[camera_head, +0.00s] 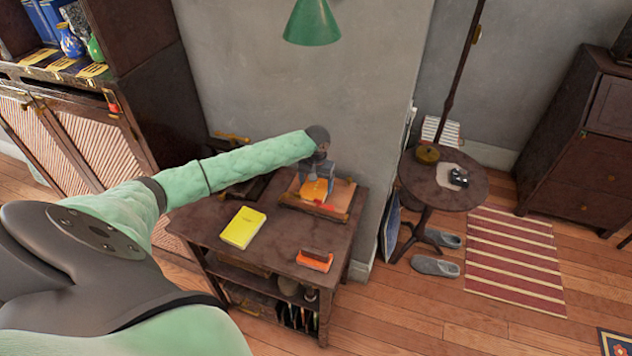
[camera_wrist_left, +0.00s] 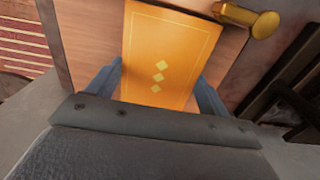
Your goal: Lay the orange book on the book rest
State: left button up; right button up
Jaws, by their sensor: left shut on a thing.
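The orange book (camera_wrist_left: 165,50) fills the middle of the left wrist view, its cover showing a thin border and yellow diamonds. In the head view the orange book (camera_head: 314,190) is over the wooden book rest (camera_head: 337,209) at the back right of the dark table. The rest's wooden board (camera_wrist_left: 80,38) shows behind the book in the wrist view. My left gripper (camera_head: 317,182) is shut on the book, with a finger at each side edge. Whether the book touches the board I cannot tell. My right gripper is not in view.
A yellow book (camera_head: 243,227) and an orange-and-brown object (camera_head: 315,259) lie on the dark table (camera_head: 270,265). A green lamp shade (camera_head: 312,24) hangs above. A round table (camera_head: 445,186) stands to the right. The wall is close behind the rest.

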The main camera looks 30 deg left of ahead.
aim_at(316, 186)
pick_arm(q)
jog(key=shift+f, duration=0.1)
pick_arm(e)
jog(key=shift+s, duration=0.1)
pick_arm(q)
jog(key=shift+f, duration=0.15)
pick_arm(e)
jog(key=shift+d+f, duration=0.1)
pick_arm(q)
jog(key=o, duration=1)
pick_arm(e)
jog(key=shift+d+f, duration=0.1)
pick_arm(q)
jog(key=shift+r, duration=0.5)
jog(key=shift+r+b, duration=1.7)
jog(key=shift+r, duration=3.95)
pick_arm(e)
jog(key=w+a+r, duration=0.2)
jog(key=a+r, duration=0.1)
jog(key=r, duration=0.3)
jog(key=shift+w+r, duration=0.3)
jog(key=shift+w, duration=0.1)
pick_arm(q)
jog(key=shift+d+f, duration=0.1)
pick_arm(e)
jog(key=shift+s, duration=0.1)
